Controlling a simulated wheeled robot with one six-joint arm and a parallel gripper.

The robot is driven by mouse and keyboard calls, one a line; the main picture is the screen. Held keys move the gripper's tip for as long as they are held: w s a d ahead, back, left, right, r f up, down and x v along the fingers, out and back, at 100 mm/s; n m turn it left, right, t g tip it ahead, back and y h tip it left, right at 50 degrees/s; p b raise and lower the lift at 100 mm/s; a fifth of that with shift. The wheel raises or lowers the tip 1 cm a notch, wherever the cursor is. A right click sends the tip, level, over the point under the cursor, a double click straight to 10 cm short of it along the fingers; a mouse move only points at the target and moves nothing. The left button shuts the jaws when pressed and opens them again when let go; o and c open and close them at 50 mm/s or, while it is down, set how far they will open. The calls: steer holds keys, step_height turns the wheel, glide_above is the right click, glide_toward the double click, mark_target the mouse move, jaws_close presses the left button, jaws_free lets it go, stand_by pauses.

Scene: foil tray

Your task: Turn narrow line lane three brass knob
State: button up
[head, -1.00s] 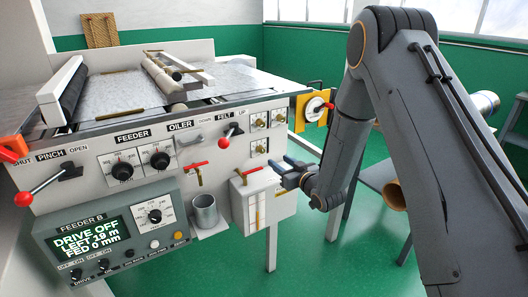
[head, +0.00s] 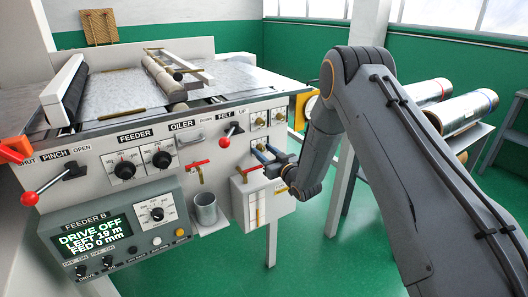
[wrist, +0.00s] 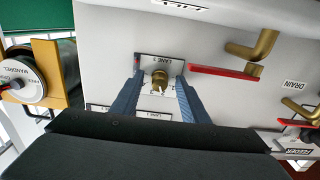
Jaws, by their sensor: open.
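The brass knob on the plate labelled lane 3 (wrist: 160,78) is in the middle of the wrist view, on the white panel. My gripper (head: 260,152) is open at the right end of the feeder's front panel. In the wrist view its two blue fingers (wrist: 160,88) stand on either side of the knob, with a visible gap on each side. Whether the fingertips reach the knob's depth I cannot tell. In the head view, other small brass knobs (head: 278,116) sit on plates above my fingers; the lane three knob is mostly hidden there.
A red lever on a brass pipe (wrist: 225,70) lies close beside my right finger in the wrist view. A mandrel end on a yellow bracket (wrist: 25,85) is at the left. A white box (head: 262,203) and metal cup (head: 205,209) are below the panel.

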steer(key=shift+c, duration=0.2)
jaws_close()
steer(key=shift+n, duration=0.3)
steer(key=n+b, duration=0.2)
steer(key=n, duration=0.1)
steer(key=shift+n+b, duration=0.3)
steer(key=n+b, duration=0.2)
steer(key=n, duration=0.1)
steer(key=shift+n, duration=0.4)
steer(key=n+b, duration=0.2)
steer(key=n, duration=0.1)
steer(key=n+b, duration=0.2)
steer(key=n, duration=0.2)
steer(key=shift+n, duration=0.3)
steer(key=shift+n+b, duration=0.3)
